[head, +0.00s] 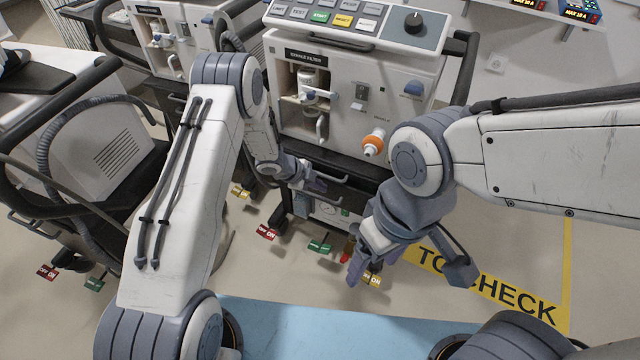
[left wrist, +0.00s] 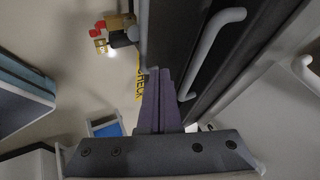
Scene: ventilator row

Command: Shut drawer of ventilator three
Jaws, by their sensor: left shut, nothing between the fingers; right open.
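A ventilator (head: 355,85) with a white front panel stands in the middle of the head view. Its dark lower part carries a drawer (head: 345,172) with grey bar handles; my left arm partly covers it, and how far it stands out is hard to tell. In the left wrist view a dark drawer front with a grey handle (left wrist: 212,50) is close beside my fingers. My left gripper (head: 318,184) is shut and empty at the drawer front; its fingers also show in the left wrist view (left wrist: 158,85). Contact is unclear. My right gripper (head: 408,272) is open and empty, lower right of the drawer.
Red, green and yellow ON/OFF pedals (head: 319,246) lie on the floor below the ventilator. Another ventilator (head: 170,35) stands behind left, and a cart with a hose (head: 90,140) at left. A yellow floor marking (head: 490,285) reads partly "CHECK". Floor at right is clear.

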